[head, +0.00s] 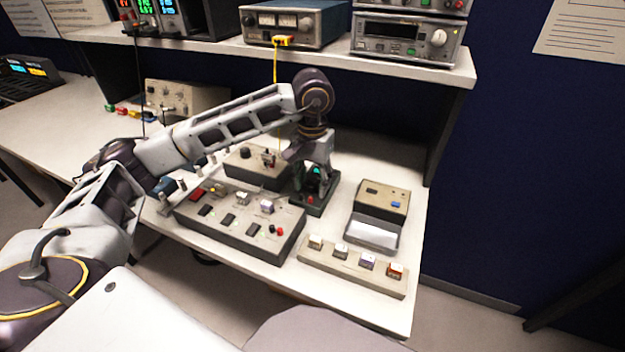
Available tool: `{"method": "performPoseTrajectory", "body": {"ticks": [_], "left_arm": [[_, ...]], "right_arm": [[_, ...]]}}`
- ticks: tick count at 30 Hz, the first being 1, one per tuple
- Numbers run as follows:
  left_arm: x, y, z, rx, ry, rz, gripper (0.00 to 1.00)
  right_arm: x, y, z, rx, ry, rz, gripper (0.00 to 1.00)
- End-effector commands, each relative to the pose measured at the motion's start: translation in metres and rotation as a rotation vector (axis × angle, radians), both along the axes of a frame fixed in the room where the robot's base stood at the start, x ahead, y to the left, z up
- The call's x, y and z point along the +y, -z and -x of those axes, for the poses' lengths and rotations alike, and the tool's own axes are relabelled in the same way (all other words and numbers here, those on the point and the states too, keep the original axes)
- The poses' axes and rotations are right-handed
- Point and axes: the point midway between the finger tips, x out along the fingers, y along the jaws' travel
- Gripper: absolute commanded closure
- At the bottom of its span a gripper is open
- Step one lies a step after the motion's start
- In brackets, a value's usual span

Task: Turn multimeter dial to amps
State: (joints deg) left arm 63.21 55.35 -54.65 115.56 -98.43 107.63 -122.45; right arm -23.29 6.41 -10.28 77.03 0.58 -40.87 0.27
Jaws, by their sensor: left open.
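My left gripper (312,178) reaches in from the left and points down over a small dark device (320,206) on the bench. That device shows a bit of green and a red spot near its front edge, and it may be the multimeter. The gripper covers most of its top, so I cannot make out its dial or the dial's setting. The gripper is open; I cannot tell whether its fingers touch anything. My right gripper is not in view.
Left of the device is a grey switch panel (238,226), with a box with a black knob (252,166) behind it. To the right are a box with a clear tray (378,231) and a strip of buttons (352,264). A shelf (330,56) with instruments stands behind.

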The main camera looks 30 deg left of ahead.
Motion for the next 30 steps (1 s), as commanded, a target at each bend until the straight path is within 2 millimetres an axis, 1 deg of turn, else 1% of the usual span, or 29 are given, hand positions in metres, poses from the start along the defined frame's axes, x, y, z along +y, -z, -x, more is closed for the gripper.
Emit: {"method": "performPoseTrajectory", "body": {"ticks": [5, 10, 14, 23, 30], "left_arm": [[0.000, -0.003, 0.000, 0.000, 0.000, 0.000, 0.53], [0.000, -0.014, 0.000, -0.001, 0.000, 0.000, 0.53], [0.000, -0.029, 0.000, -0.002, 0.000, 0.001, 0.53], [0.000, -0.073, -0.001, -0.002, 0.001, 0.001, 0.53], [0.000, -0.088, 0.000, -0.001, 0.000, 0.000, 0.53]], "right_arm": [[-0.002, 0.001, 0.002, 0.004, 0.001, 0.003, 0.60], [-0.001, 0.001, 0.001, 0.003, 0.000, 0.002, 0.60], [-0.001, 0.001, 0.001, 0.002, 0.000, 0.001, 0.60], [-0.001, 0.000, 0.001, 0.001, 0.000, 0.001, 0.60], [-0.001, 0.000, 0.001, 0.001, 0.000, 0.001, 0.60]]}}
